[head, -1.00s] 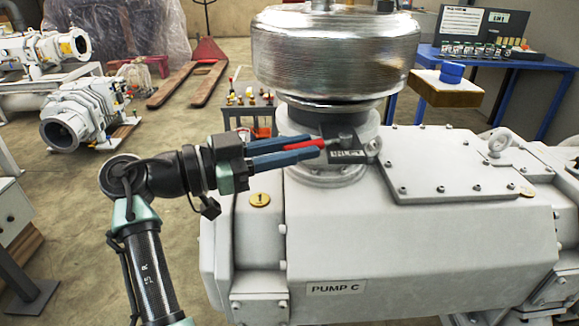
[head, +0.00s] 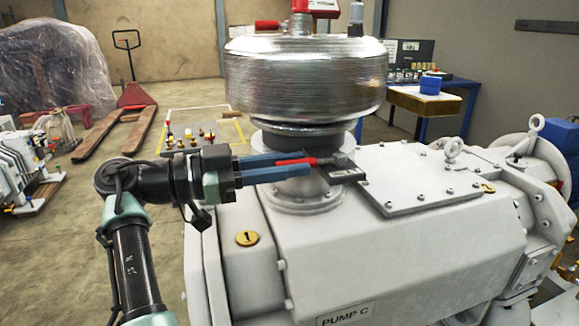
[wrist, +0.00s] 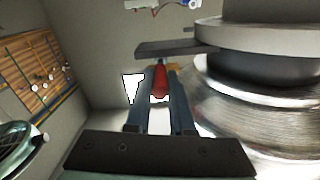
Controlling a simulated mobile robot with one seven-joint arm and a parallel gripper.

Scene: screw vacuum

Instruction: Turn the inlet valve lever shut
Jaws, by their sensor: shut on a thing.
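The inlet valve lever (head: 292,162) has a red grip and juts out to the left from the valve on the pump's inlet neck. A dark label plate (head: 343,175) sits by the lever's pivot. My gripper (head: 306,165) comes from the left with its blue fingers on both sides of the red grip, shut on it. In the wrist view, the red grip (wrist: 159,82) lies between the two fingers. Part of the grip is hidden by the fingers. The inlet neck (head: 298,188) stands on the grey pump body marked PUMP C (head: 400,240).
A large shiny wrapped drum (head: 305,80) sits above the neck, close over my gripper. A bolted cover plate (head: 420,178) and a lifting eye (head: 453,150) are to the right. A blue table (head: 450,100) and a red pallet truck (head: 130,105) stand behind.

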